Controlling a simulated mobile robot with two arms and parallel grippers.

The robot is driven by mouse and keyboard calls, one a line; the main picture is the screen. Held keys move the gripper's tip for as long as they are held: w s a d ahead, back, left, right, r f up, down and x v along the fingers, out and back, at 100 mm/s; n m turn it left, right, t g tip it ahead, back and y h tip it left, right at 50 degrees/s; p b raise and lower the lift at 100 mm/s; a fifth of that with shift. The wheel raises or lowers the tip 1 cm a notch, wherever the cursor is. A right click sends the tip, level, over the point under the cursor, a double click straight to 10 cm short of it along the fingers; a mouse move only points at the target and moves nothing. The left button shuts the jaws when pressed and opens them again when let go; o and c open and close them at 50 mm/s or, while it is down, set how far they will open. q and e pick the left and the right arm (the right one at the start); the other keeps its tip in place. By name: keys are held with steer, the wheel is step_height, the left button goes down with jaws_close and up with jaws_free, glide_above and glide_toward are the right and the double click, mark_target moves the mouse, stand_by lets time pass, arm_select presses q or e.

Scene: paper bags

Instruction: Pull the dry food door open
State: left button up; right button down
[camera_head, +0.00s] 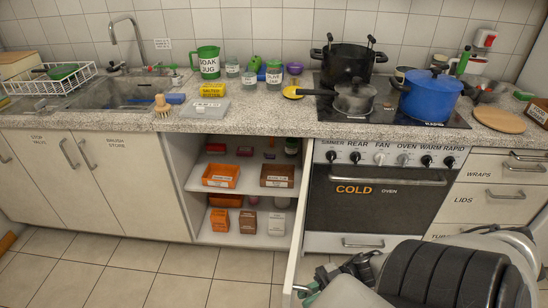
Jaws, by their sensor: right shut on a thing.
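A cream cabinet door (297,222) stands swung out from the cupboard between the sink units and the oven. I see it almost edge-on, so any label on its face is hidden. The open cupboard behind it shows shelves (245,187) with boxes and trays. My right gripper (308,287) is at the door's lower front end and is shut on the door handle (300,289). My wrist hides part of the grip. My left gripper is not in view.
The oven (375,214) is just right of the door, with a blue pot (430,97), a dark pot (346,62) and a pan (354,97) on the hob. Drawers (490,203) stand further right. The tiled floor (150,272) left of the door is clear.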

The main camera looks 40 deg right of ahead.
steer(key=s+d, duration=0.4)
steer(key=s, duration=0.1)
steer(key=shift+d+p, duration=0.2)
steer(key=shift+p, duration=0.15)
steer(key=shift+f, duration=0.1)
steer(key=c, duration=1.1)
jaws_free()
steer(key=shift+c, duration=0.2)
steer(key=shift+w, duration=0.1)
steer(key=b+v, duration=0.2)
steer(key=v, duration=0.9)
steer(key=shift+a, duration=0.1)
